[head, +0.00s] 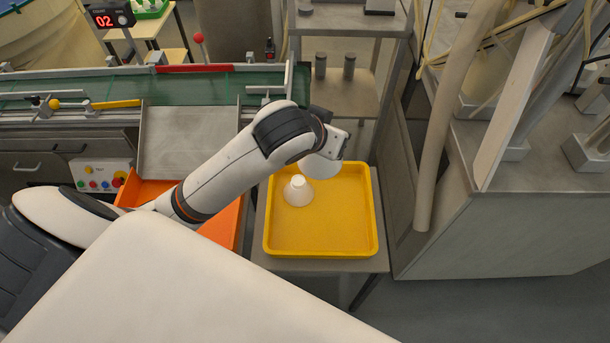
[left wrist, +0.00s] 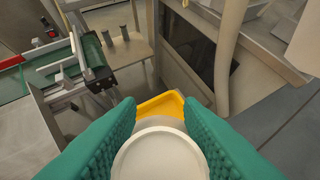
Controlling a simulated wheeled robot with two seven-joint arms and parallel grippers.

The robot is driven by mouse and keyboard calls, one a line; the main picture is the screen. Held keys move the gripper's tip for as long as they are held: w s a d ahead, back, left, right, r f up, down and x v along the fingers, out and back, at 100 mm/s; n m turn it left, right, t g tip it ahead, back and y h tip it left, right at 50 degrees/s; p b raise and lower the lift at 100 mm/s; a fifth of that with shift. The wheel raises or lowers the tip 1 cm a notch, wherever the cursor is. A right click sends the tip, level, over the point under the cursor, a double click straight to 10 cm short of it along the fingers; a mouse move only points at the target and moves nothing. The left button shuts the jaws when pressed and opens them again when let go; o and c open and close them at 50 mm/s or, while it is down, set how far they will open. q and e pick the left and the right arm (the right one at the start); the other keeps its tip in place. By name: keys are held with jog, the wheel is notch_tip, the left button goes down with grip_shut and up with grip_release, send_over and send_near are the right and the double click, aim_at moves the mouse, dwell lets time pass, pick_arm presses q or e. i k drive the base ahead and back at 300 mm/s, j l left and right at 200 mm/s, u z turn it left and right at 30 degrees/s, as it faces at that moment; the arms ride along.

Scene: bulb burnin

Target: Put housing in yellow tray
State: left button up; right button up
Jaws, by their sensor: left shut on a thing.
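A yellow tray (head: 320,252) stands on a small table in the middle of the head view. One white cone-shaped housing (head: 298,192) stands in its left back part, narrow end up. My left gripper (head: 326,150) is over the tray's back edge. It is shut on a second white housing (head: 321,168), held above the tray. In the left wrist view this held housing (left wrist: 160,158) shows its round face between the green finger pads. Part of the yellow tray (left wrist: 162,105) shows behind it there. My right gripper is not in view.
An orange bin (head: 222,229) lies left of the tray, partly hidden by my arm. A green conveyor (head: 215,84) and a metal chute (head: 186,140) are behind it. A grey cabinet (head: 490,235) stands to the right. The tray's front and right parts are clear.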

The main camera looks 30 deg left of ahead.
aim_at(342, 231)
jog(key=k+u, duration=0.1)
jog(key=u, duration=0.75)
jog(key=k+j+u, duration=0.1)
jog(key=u, duration=0.35)
jog(key=l+u, duration=0.25)
jog(key=l, duration=0.25)
jog(key=k+l+u, duration=0.2)
jog(key=l, duration=0.25)
jog(key=l+u, duration=0.25)
jog(key=l, duration=0.2)
jog(key=k+l+u, duration=0.25)
jog(key=l, duration=0.2)
jog(key=i+l, duration=0.1)
jog(key=l, duration=0.65)
jog(key=i+l, duration=0.15)
jog(key=l, duration=0.25)
